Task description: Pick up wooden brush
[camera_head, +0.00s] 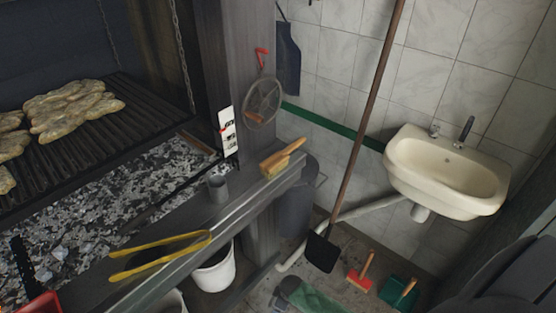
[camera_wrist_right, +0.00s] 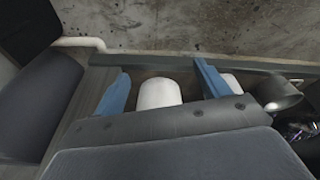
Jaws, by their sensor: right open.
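The wooden brush (camera_head: 283,158) lies on the outer end of the grill's metal ledge in the head view, tilted up to the right. Its light wood stands out against the grey ledge. In the right wrist view my right gripper (camera_wrist_right: 161,70) is open, its two blue fingers wide apart with nothing held between them. I cannot make out the brush in that view. Neither gripper shows in the head view, so the distance from my right gripper to the brush cannot be told.
A white bucket (camera_head: 213,272) stands below. A shovel (camera_head: 322,252), red brush (camera_head: 361,275) and green dustpan (camera_head: 399,293) are near the sink (camera_head: 450,172). Meat (camera_head: 75,108) lies on the grill.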

